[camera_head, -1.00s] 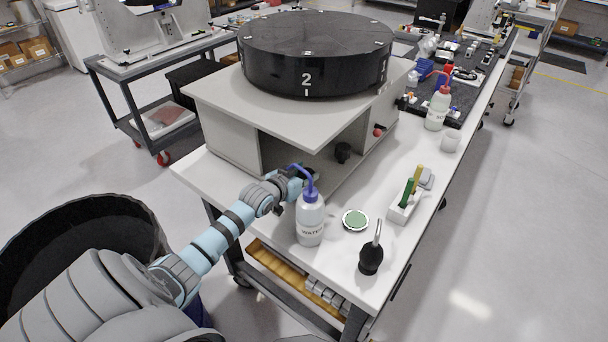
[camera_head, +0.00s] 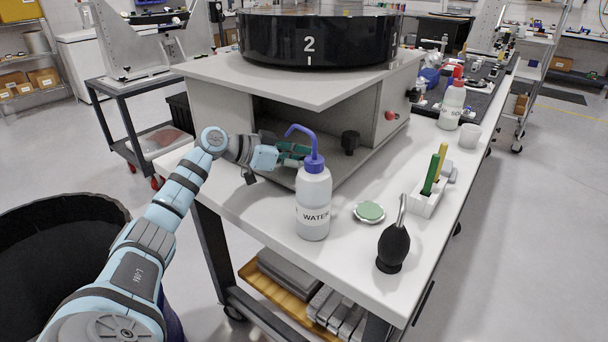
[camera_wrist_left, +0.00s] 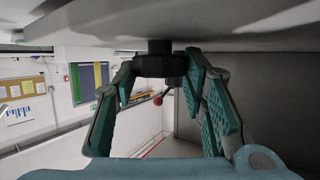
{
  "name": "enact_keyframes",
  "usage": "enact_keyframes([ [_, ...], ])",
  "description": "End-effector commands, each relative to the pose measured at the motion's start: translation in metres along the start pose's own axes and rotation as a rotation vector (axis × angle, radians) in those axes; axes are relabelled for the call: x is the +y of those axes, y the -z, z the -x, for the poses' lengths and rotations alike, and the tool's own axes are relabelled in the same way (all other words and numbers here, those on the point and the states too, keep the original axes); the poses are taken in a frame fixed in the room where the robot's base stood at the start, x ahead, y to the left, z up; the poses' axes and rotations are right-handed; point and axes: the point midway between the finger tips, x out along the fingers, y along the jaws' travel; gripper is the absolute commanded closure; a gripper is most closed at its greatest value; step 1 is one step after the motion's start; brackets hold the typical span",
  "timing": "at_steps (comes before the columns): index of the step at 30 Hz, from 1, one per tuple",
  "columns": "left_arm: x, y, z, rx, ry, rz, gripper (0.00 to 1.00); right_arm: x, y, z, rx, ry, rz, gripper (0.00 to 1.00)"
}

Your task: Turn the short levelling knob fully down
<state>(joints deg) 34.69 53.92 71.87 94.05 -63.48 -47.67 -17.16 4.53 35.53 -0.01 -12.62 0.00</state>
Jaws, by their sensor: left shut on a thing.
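My left gripper (camera_head: 299,153) reaches under the overhanging top plate (camera_head: 290,78) of the grey fixture, just behind the water bottle. In the left wrist view its green-padded fingers (camera_wrist_left: 163,80) stand on both sides of a black knob (camera_wrist_left: 160,64) hanging under the plate, shut on it. Another black knob (camera_head: 350,141) shows under the plate further right; a smaller dark part (camera_wrist_left: 175,82) shows behind the held knob. I cannot tell the knobs' lengths. My right gripper is not in view.
A water bottle (camera_head: 313,203) with a blue spout stands close in front of my left gripper. A large black disc (camera_head: 310,42) rests on the fixture.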

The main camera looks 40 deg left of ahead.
Motion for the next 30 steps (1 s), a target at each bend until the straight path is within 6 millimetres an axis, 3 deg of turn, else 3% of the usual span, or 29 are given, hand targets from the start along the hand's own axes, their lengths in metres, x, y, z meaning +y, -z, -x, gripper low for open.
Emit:
enact_keyframes([
  [30,-0.0001,-0.0022,-0.0008,-0.009,-0.090,-0.030,0.89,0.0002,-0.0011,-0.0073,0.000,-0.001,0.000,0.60],
])
